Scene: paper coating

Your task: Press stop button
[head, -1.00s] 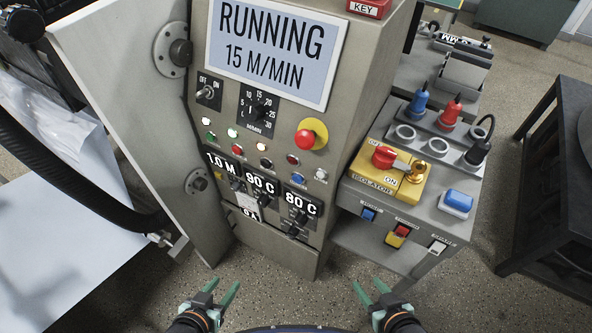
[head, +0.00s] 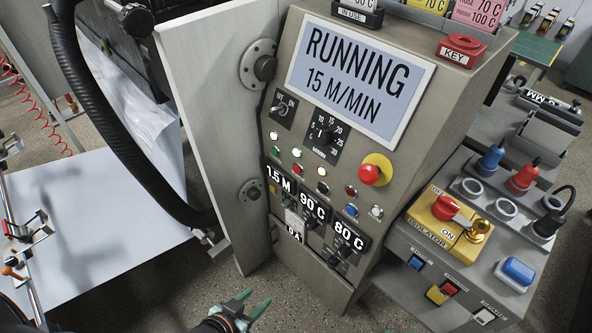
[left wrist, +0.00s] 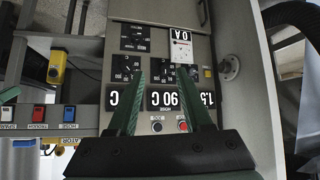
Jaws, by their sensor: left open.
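The grey control panel carries a large red mushroom button on a yellow disc (head: 372,170), right of the speed dial. No stop label is readable. My left gripper (head: 255,300) is open and empty, low in front of the panel and apart from the buttons. In the left wrist view the panel appears upside down, with a red button (left wrist: 182,126) seen between my open fingers (left wrist: 162,76). My right gripper is out of view.
The display (head: 358,80) reads RUNNING 15 M/MIN. A side bench holds a yellow isolator (head: 435,236) with a red knob, and plugs. A black hose (head: 110,120) and a white sheet (head: 100,215) lie left. Open floor lies below the panel.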

